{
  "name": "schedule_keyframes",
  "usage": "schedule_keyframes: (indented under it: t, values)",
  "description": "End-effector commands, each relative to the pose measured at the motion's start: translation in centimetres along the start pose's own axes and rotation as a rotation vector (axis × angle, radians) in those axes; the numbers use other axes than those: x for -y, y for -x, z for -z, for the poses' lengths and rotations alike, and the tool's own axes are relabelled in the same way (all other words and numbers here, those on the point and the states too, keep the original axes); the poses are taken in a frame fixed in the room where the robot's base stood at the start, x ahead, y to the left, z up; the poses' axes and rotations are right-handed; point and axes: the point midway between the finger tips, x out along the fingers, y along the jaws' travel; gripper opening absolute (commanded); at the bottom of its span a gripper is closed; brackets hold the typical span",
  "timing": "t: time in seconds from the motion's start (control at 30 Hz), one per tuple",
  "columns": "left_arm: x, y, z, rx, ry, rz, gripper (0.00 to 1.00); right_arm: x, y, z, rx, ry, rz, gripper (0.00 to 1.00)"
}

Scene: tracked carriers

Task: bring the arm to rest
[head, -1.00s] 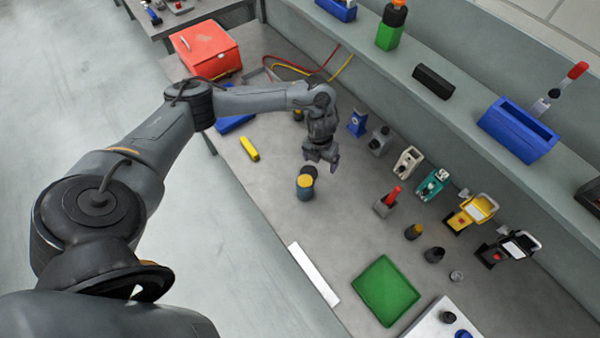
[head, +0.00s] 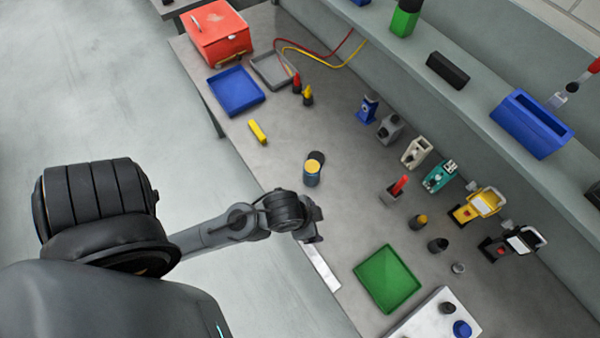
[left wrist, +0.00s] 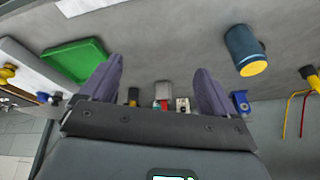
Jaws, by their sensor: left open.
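My left arm comes in from the left in the head view, with its left gripper (head: 314,232) above the bench's front edge, beside the white strip. In the left wrist view the two purple fingers of the left gripper (left wrist: 158,90) stand wide apart with nothing between them. A blue cylinder with a yellow top (head: 313,170) stands on the bench, apart from the gripper; it also shows in the left wrist view (left wrist: 241,48). My right gripper is in neither view.
A green tray (head: 388,279) lies to the right of the gripper, with a white board (head: 436,318) beside it. A yellow block (head: 258,131), blue tray (head: 236,91) and red box (head: 218,34) are farther back.

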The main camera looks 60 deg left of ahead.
Motion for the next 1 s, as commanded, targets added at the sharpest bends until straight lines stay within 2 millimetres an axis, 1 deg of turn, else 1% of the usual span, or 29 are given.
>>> schedule_keyframes:
  t: [0.03,0.1,0.2,0.5,0.63,0.77,0.87,1.0]
  values:
    - [0.2,0.5,-1.1,0.026,0.064,-0.004,0.90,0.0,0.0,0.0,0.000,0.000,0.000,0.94]
    - [0.5,0.9,-2.1,0.050,0.121,-0.004,0.90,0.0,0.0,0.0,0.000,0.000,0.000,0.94]
    - [0.7,1.2,-2.8,0.067,0.161,-0.005,0.90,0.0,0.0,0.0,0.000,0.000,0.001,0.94]
    - [0.7,1.2,-2.8,0.068,0.163,-0.005,0.90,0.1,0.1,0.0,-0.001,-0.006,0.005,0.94]
    - [0.7,1.9,-2.5,0.068,0.162,-0.005,0.90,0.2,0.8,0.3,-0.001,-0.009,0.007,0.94]
    - [0.9,3.7,-1.8,0.068,0.161,-0.005,0.90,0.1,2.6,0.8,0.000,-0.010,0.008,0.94]
    - [1.1,5.8,-1.0,0.067,0.161,-0.005,0.90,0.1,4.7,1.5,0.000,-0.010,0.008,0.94]
    - [1.4,9.4,0.4,0.067,0.160,-0.005,0.90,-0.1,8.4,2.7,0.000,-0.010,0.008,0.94]
